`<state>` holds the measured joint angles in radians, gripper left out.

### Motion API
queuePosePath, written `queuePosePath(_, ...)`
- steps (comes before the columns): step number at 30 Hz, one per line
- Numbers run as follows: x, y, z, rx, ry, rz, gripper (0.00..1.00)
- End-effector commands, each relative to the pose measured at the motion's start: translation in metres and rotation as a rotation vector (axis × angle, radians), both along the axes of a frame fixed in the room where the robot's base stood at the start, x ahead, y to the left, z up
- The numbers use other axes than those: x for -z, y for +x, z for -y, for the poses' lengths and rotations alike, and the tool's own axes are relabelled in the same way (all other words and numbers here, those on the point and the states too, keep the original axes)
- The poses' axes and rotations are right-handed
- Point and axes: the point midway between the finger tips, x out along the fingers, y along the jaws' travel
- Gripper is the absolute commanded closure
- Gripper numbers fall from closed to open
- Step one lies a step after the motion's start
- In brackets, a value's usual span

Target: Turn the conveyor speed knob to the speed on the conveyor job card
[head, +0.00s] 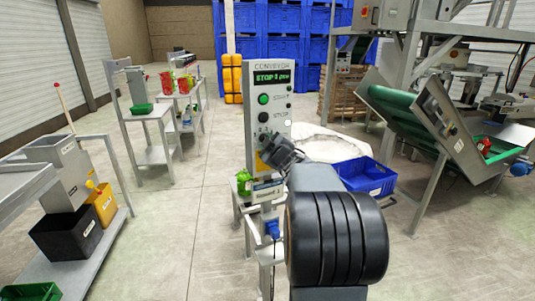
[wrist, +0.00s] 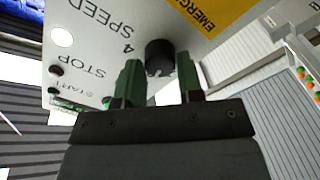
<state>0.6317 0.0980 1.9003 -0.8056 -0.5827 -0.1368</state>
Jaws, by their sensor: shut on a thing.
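The grey conveyor control box (head: 266,90) stands at the centre of the head view. Its green-lit display (head: 272,77) appears to read STOP and 0 ppm. The black speed knob (wrist: 160,57) shows in the wrist view, where the panel is upside down, with SPEED and the number 4 beside it. My gripper (wrist: 158,66) has one green finger on each side of the knob and is shut on it. In the head view my gripper (head: 274,150) covers the knob. I cannot make out a conveyor job card or the knob's pointer.
Start (head: 263,99) and stop (head: 263,117) buttons sit above the knob. A yellow EMERGENCY label (wrist: 198,12) is close to it in the wrist view. A blue crate (head: 365,176) stands right of the box. The floor to the left is clear up to a bench.

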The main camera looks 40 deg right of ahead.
Motion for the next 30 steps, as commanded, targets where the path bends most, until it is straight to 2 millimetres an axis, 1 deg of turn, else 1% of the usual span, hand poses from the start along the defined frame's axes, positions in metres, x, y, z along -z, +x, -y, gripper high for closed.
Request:
queuePosePath(1, 0.0056, 0.0001, -0.0003, -0.001, -0.045, -0.010, 0.89)
queuePosePath(15, 0.0038, 0.0002, -0.0002, 0.000, -0.453, -0.104, 0.89)
queuePosePath(24, 0.0019, 0.0002, -0.0003, -0.001, -0.625, -0.142, 0.90)
queuePosePath(30, 0.0011, 0.0002, -0.0004, -0.001, -0.687, -0.156, 0.90)
